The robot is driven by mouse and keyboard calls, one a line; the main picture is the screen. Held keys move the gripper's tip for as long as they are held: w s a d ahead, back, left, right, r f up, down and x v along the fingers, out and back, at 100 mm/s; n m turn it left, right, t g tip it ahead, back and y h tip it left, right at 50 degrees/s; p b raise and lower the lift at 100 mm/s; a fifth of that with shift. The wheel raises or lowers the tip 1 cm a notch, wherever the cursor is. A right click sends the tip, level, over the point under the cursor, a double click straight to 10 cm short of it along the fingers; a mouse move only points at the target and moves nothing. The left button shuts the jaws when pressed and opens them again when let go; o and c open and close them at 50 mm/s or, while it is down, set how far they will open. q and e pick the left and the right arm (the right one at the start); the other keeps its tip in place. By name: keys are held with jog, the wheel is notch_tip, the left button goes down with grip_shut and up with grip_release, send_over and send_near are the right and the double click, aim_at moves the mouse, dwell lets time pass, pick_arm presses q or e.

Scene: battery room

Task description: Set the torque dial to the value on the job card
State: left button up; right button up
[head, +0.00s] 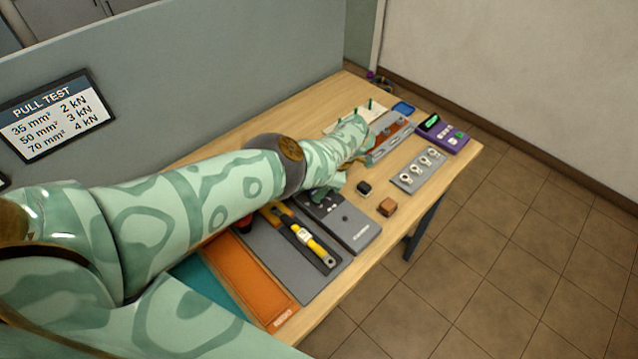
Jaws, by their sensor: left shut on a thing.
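My left arm reaches across the wooden bench from the left. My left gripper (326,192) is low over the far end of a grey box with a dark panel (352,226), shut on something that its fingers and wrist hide. I cannot make out the torque dial or its setting. A yellow and black tool with a white label (303,236) lies on a grey mat (270,245), left of the box. A pale card or sheet (345,122) lies behind my wrist, partly covered; its text is unreadable. My right gripper is not in view.
A black block (364,188) and a brown block (387,207) stand right of the box. A grey plate with several rings (418,169) and a purple device (442,133) are further right. An orange tray (250,280) lies front left. A PULL TEST sign (55,116) hangs on the partition.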

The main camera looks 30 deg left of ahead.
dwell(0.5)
pick_arm(q)
jog(key=o, duration=1)
jog(key=shift+r, duration=0.1)
jog(key=p+v, duration=0.5)
jog(key=v, duration=1.1)
jog(key=shift+d+p, duration=0.2)
jog(key=shift+p, duration=0.2)
